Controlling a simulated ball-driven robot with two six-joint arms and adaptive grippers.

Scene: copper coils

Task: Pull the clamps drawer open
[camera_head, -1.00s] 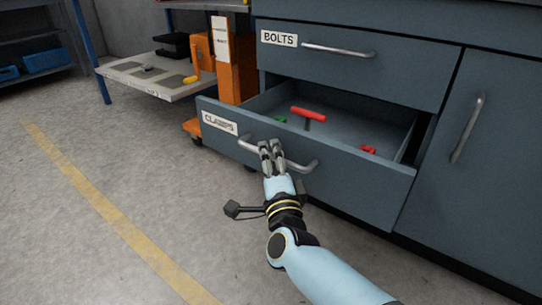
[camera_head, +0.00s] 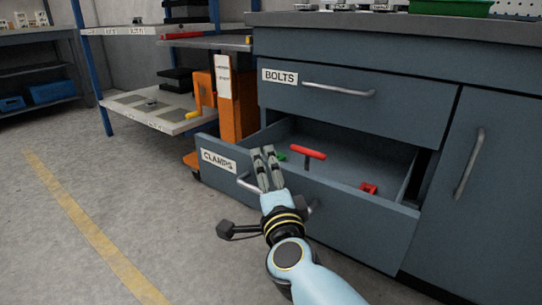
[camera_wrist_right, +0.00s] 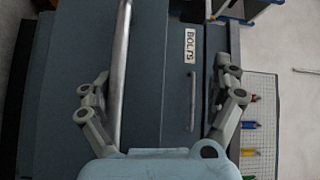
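The clamps drawer (camera_head: 350,214) stands well open below the bolts drawer, its front marked CLAMPS. Its pale bar handle (camera_head: 248,186) shows on both sides of my right gripper (camera_head: 263,155), which covers the middle. The fingers reach above the handle in the head view. In the right wrist view my right gripper (camera_wrist_right: 163,72) has its fingers spread wide. A long bar (camera_wrist_right: 121,75), likely this handle, runs between them, nearer the left finger; contact cannot be told. Inside the drawer lie a red T-shaped piece (camera_head: 308,153), a red clamp (camera_head: 368,188) and a green piece (camera_head: 281,156). My left gripper is out of view.
The bolts drawer (camera_head: 410,112) is shut above, and a cabinet door (camera_head: 490,190) stands at right. A grey shelf (camera_head: 150,110) and an orange post (camera_head: 235,110) stand left of the cabinet. The floor (camera_head: 110,200) at front left is clear.

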